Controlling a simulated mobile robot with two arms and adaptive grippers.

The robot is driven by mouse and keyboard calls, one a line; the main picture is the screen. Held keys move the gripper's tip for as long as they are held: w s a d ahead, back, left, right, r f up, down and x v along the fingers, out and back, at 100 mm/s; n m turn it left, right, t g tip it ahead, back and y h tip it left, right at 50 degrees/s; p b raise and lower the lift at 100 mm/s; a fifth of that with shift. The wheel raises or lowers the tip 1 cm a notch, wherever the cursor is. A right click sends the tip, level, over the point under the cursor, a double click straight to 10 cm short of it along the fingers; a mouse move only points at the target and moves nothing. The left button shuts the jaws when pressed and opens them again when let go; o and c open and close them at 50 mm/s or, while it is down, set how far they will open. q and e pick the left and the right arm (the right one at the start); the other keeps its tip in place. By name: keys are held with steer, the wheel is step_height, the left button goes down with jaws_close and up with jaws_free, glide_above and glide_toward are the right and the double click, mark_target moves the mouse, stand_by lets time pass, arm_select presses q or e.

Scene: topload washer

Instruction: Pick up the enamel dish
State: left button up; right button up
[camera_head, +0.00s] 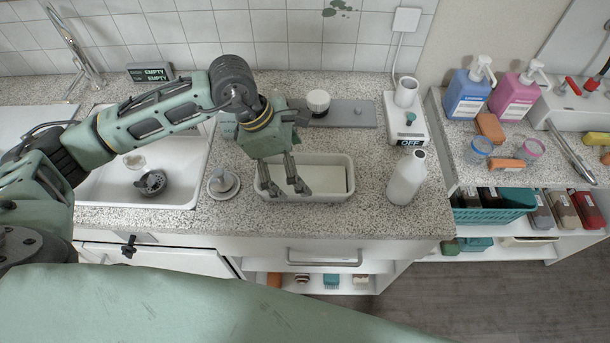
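The enamel dish (328,198) appears to be the white rectangular tray with rounded corners on the speckled counter. It lies level near the front edge, right of the sink. My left gripper (286,190) reaches down over its left part. Its two fingers are spread apart with nothing visible between them. They hide some of the dish's left inside; I cannot tell whether the tips touch it. My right gripper is not in view.
A small grey conical object (223,182) stands just left of the dish. A white bottle (406,178) stands to its right. Behind are a grey plate (345,112) with a white-lidded jar (317,101) and a device reading OFF (409,128). The sink (175,188) is left.

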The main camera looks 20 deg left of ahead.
mark_target(312, 184)
arm_select(q)
steer(key=x, duration=0.2)
steer(key=p+x, duration=0.1)
steer(key=shift+w+d+f, duration=0.2)
steer(key=shift+d+f, duration=0.05)
steer(key=shift+d, duration=0.15)
steer(key=shift+f, duration=0.25)
steer(key=shift+c, duration=1.4)
steer(key=c, duration=1.3)
steer(key=shift+r, duration=0.1)
steer(key=shift+c, duration=0.2)
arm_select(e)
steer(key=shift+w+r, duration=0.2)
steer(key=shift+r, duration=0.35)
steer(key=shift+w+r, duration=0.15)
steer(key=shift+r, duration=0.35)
